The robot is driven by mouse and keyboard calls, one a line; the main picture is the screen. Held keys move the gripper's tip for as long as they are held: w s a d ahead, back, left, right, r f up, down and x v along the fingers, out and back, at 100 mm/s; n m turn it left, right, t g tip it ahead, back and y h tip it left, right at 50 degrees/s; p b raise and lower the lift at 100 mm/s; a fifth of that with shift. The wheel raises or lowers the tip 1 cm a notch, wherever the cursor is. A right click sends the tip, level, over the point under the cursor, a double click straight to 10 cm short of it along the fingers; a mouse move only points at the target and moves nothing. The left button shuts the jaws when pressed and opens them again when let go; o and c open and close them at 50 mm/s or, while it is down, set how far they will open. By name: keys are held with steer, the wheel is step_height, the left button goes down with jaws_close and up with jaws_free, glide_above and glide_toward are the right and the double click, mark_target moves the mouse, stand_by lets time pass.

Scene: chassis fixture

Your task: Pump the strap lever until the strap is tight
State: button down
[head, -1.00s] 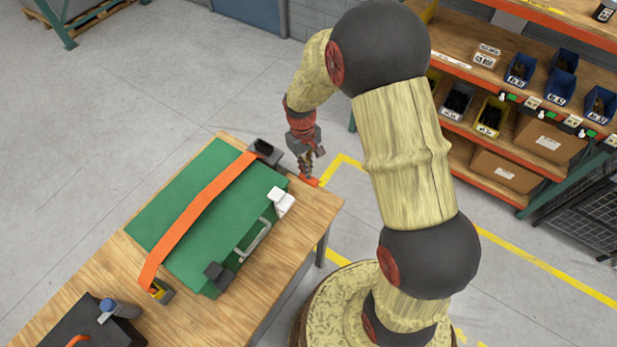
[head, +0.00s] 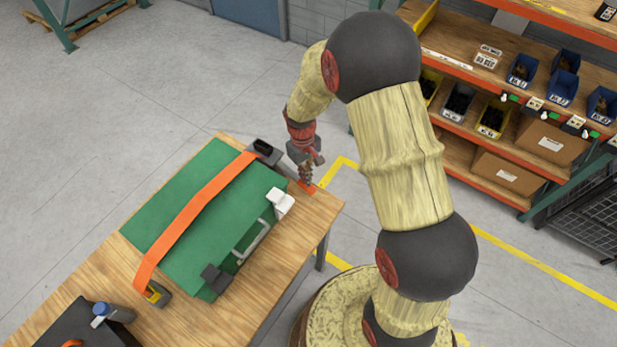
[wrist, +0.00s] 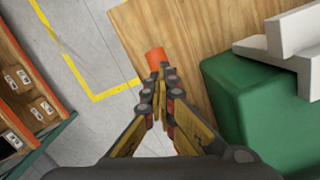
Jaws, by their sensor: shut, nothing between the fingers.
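The orange strap (head: 195,220) lies across the green case (head: 185,190) on the wooden table. Its far end meets a dark ratchet block (head: 264,149) beside the case. A dark bar runs from this block toward an orange lever tip (head: 308,187) near the table's corner. My gripper (head: 305,175) is shut and points down at the orange tip, very close to it. In the wrist view, my closed fingers (wrist: 160,80) are empty, with the orange tip (wrist: 155,57) just beyond them. I cannot tell whether they touch. The fingers hide part of the lever.
A yellow and grey buckle (head: 154,293) holds the strap's near end. White (head: 280,201) and dark (head: 215,277) corner pieces and a handle are on the case. A dark box (head: 85,325) stands at the table's near left. Shelves with bins (head: 495,118) stand at the right.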

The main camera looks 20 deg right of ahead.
steer(key=shift+w+a+r+p, duration=0.1)
steer(key=shift+w+a+r, duration=0.05)
steer(key=shift+w, duration=0.35)
steer(key=shift+w+a+r+p, duration=0.1)
steer(key=shift+w+r, duration=0.05)
steer(key=shift+w, duration=0.35)
steer(key=shift+w+a+r+p, duration=0.1)
steer(key=shift+w+a+r, duration=0.05)
steer(key=shift+w, duration=0.35)
step_height(320, 180, up, 12)
steer(key=w, duration=0.1)
steer(key=shift+a, duration=0.15)
steer(key=shift+w, duration=0.1)
